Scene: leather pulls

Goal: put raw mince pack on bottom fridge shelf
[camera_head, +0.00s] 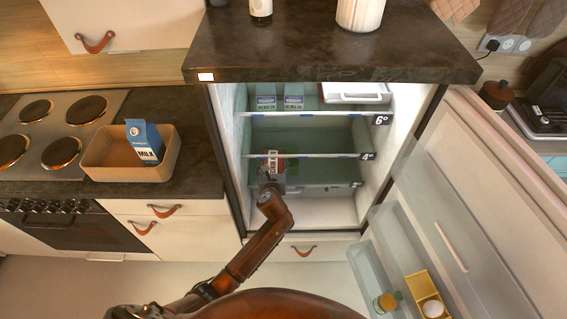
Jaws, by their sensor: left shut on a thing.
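The raw mince pack (274,158) is small, with red and white on it, and shows inside the open fridge at the left of its middle. My left gripper (271,177) is shut on the pack, reaching in from the front; the fingers are small and partly hidden. The pack overlaps the line of the shelf edge marked 4°, and I cannot tell whether it touches a shelf. The bottom fridge shelf (320,186) lies below, with a small label at its right end. My right gripper is not in view.
The top shelf, marked 6°, holds two small cartons (293,103) and a white tray (356,92). The fridge door (455,200) stands open at the right, with a jar (386,302) and yellow box in its rack. A wooden box (105,158) with a milk carton (145,141) stands on the left counter.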

